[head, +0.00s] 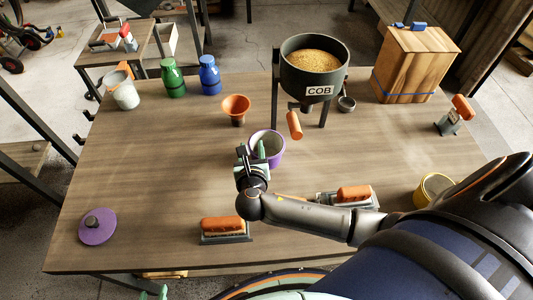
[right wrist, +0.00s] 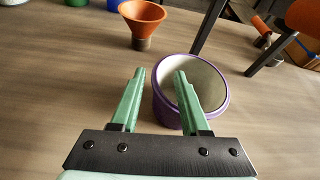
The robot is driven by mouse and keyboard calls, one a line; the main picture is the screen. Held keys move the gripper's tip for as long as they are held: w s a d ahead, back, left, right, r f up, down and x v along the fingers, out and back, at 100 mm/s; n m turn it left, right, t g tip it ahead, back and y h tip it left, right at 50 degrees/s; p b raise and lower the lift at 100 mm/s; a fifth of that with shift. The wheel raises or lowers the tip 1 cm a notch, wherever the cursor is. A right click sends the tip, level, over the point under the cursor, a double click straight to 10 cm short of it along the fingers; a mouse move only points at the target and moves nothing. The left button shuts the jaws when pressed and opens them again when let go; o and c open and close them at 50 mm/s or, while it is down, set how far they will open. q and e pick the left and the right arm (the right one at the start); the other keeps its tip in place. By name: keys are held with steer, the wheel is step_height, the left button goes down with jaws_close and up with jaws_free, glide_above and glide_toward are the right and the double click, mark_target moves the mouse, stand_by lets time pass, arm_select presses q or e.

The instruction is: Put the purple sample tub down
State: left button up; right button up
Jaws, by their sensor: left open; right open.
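The purple sample tub (head: 278,158) stands upright and open on the wooden table, near its middle. It also shows in the right wrist view (right wrist: 217,112), with a purple rim and a pale inside. My right gripper (head: 251,153) is open at the tub's left, near side. In the right wrist view my right gripper (right wrist: 160,73) has one finger overlapping the tub's near left rim and the other over bare table; I cannot tell whether the overlapping finger is inside the tub. My left gripper (head: 152,293) shows only its green tips at the bottom edge, open.
A purple lid (head: 97,232) lies at the front left. An orange funnel (head: 236,107) and the COB hopper (head: 305,85) stand behind the tub. Orange-handled tools (head: 222,226) lie near the front edge. A yellow-rimmed tub (head: 426,196) is at right. The left-middle table is clear.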

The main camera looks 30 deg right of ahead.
steer(key=shift+w+d+f, duration=0.25)
steer(key=shift+w+d, duration=0.05)
steer(key=shift+w, duration=0.15)
jaws_close()
stand_by(0.3)
